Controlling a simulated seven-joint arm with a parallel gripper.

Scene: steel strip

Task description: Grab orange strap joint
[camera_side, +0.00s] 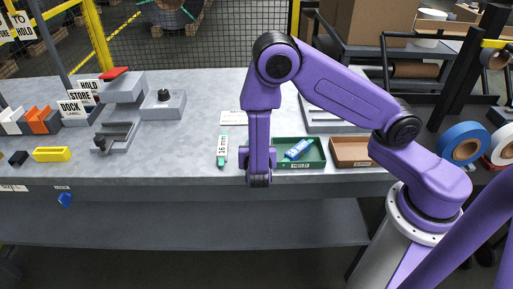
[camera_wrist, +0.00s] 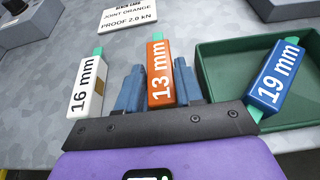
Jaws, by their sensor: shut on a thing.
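The orange strap joint (camera_wrist: 161,73), marked 13 mm, stands between the two blue-grey fingers of my gripper (camera_wrist: 160,88) in the wrist view. The fingers are closed on its sides. A green end shows at its top. In the side view my gripper (camera_side: 258,168) points down at the front of the bench and hides the orange joint. The white 16 mm joint (camera_wrist: 87,86) lies to its left, also in the side view (camera_side: 222,150). The blue 19 mm joint (camera_wrist: 273,76) rests in the green tray (camera_wrist: 218,58), right of my gripper.
A bench card (camera_wrist: 143,15) reading joint orange, proof 2.0 kN lies behind. A brown tray (camera_side: 350,161) sits right of the green one. Grey fixtures (camera_side: 119,127), label signs and a yellow block (camera_side: 51,154) stand at left. Bench between fixtures and white joint is clear.

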